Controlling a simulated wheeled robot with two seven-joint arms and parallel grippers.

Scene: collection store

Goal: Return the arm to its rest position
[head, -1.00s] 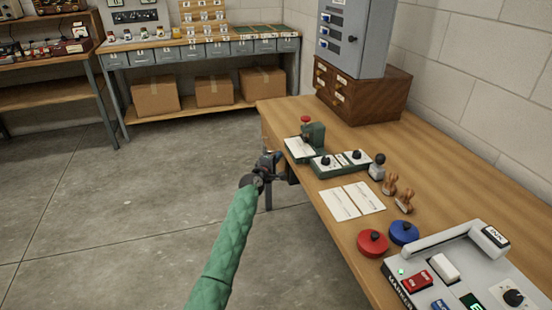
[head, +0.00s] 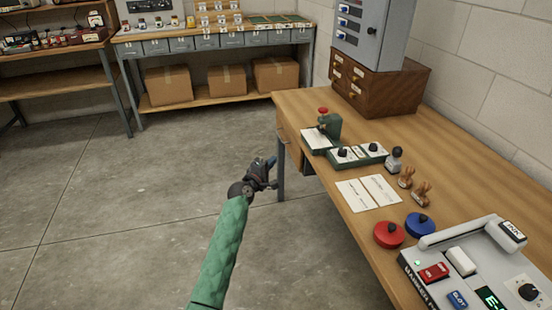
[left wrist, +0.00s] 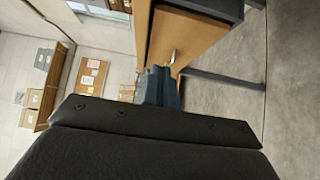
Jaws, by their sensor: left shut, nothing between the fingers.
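My left arm in a green sleeve reaches in from the bottom of the head view. Its gripper (head: 268,165) is shut and empty, held over the floor just left of the wooden desk (head: 465,170). It looks apart from the desk. In the left wrist view my gripper (left wrist: 158,85) shows past the dark wrist body, with the desk's side and a drawer handle beyond it. My right gripper is in neither view.
On the desk are a green press (head: 328,125), a green-based device (head: 357,155), white cards (head: 368,192), stamps (head: 407,176), red (head: 388,234) and blue (head: 419,225) round pads, and a grey marking machine (head: 480,265). Open concrete floor (head: 120,220) lies left. Shelving with boxes stands behind.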

